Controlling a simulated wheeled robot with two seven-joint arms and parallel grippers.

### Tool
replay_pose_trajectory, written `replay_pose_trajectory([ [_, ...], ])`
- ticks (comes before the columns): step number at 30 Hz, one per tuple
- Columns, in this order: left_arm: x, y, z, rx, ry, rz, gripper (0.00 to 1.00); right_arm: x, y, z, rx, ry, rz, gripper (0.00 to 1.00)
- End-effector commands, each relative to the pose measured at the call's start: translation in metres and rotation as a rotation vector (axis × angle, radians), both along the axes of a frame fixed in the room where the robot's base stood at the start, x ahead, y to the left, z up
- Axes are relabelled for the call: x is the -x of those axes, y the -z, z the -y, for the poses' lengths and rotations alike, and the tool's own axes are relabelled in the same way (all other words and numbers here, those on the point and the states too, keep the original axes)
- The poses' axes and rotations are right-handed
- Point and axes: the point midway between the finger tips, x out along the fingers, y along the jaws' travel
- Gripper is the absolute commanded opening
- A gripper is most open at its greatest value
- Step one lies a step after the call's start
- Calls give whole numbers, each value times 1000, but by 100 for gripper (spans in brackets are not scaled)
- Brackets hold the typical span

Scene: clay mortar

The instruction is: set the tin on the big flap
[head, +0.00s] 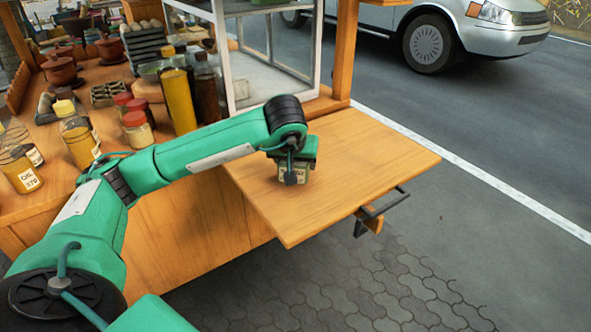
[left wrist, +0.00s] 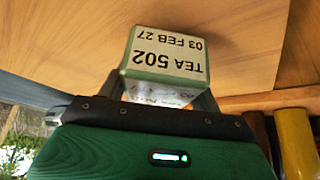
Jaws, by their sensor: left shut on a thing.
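The tin (head: 293,169) is a small pale green box with a printed label. In the left wrist view the tin (left wrist: 166,56) shows a white face reading "TEA 502, 03 FEB 27". My left gripper (head: 291,177) is shut on it, with a finger on each side. The big flap (head: 370,160) is a flat wooden board that sticks out from the cart's side. The tin is over the left part of this flap, close to the surface; I cannot tell whether it touches. My right gripper is not in view.
A white-framed glass case (head: 231,60) and a wooden post (head: 343,45) stand behind the flap. Jars, a yellow bottle (head: 178,100) and clay pots (head: 60,70) crowd the counter at left. A dark metal bar (head: 385,203) hangs at the flap's edge. The flap's right side is bare.

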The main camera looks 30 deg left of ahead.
Motion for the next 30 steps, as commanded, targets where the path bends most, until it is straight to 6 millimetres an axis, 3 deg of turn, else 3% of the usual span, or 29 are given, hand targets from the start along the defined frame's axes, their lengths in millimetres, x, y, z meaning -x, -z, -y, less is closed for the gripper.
replay_pose_trajectory([
  [4, 0, 23, 0, 0, 0, -2, 38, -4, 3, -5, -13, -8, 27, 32],
  [15, 0, 25, 0, -1, 0, 0, 38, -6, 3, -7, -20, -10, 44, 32],
  [16, 0, 25, 0, 0, 0, -1, 67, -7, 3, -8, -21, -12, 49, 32],
  [19, 0, 25, 0, 0, 0, -1, 87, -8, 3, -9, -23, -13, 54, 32],
  [30, 0, 23, 0, 0, 0, -1, 87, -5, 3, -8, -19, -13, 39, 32],
])
